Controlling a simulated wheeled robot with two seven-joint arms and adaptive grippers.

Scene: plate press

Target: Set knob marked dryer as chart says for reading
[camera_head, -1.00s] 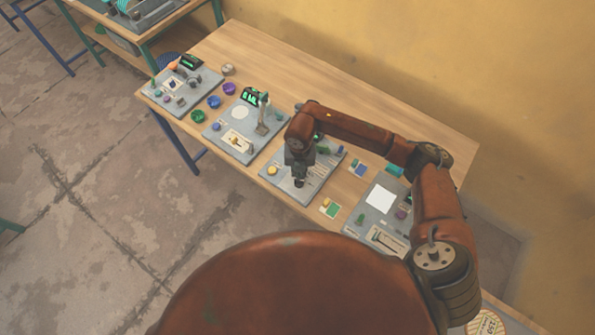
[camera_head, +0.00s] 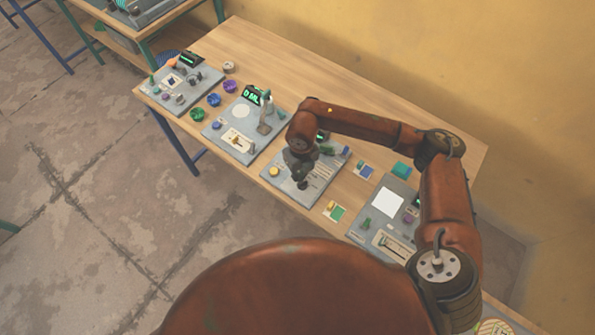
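My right gripper (camera_head: 302,184) points down over the third grey panel (camera_head: 283,184) from the left on the wooden table. I cannot tell whether its fingers are open or shut, or whether they touch anything. A yellow round knob (camera_head: 274,171) sits on that panel, left of the gripper. Printed lines (camera_head: 322,174) show on the panel to the gripper's right. A dark display and a green part at the panel's back are partly hidden by my arm. No label reading dryer and no chart text is legible. My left gripper is not in view.
The second panel (camera_head: 214,134) has a green-lit display (camera_head: 253,95) and an upright lever (camera_head: 265,122). A right panel (camera_head: 359,220) bears a white square (camera_head: 387,204). The table's back strip is clear.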

